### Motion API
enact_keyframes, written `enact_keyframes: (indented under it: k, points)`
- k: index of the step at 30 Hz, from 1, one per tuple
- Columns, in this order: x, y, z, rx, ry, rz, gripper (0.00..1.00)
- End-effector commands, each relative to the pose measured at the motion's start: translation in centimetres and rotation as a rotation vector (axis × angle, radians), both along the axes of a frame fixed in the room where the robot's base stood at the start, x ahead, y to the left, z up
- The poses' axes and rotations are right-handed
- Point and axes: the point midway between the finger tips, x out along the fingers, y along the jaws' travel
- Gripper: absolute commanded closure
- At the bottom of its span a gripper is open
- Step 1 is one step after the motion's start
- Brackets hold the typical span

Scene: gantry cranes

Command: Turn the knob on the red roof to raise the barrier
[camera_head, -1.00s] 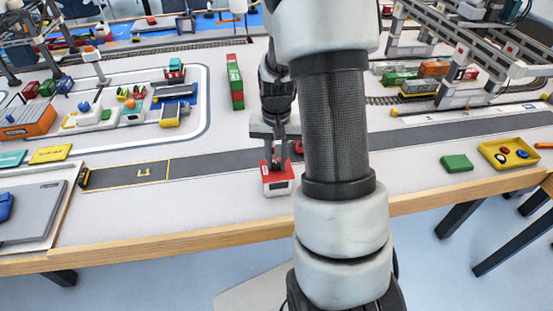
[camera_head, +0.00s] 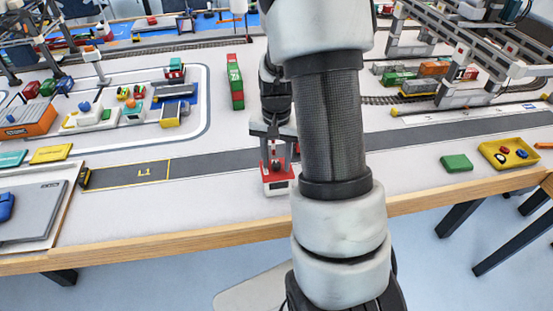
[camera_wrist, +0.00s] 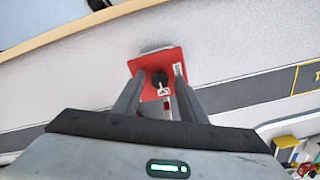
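A small white booth with a red roof (camera_head: 271,181) stands near the table's front edge. The red roof (camera_wrist: 171,60) also shows in the wrist view. On it is a dark round knob (camera_wrist: 159,79) with a small white label beside it. My gripper (camera_wrist: 158,88) is open, with one finger to each side of the knob and clear gaps between. In the head view my gripper (camera_head: 277,152) is directly over the roof. A short red-and-white striped piece (camera_wrist: 167,105) shows between the fingers; I cannot tell whether it is the barrier.
A grey road (camera_head: 210,165) runs behind the booth. A green block (camera_head: 456,163) and a yellow tray (camera_head: 508,153) lie to the right.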

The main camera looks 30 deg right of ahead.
Motion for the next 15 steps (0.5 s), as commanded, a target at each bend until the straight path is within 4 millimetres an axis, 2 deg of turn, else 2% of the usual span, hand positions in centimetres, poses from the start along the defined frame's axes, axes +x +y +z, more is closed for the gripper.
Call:
enact_keyframes:
  k: [10,15]
  points:
    - [0.0,0.0,0.3,-0.001,-0.001,0.002,0.61]
    - [0.1,-0.1,2.6,-0.002,-0.005,0.002,0.61]
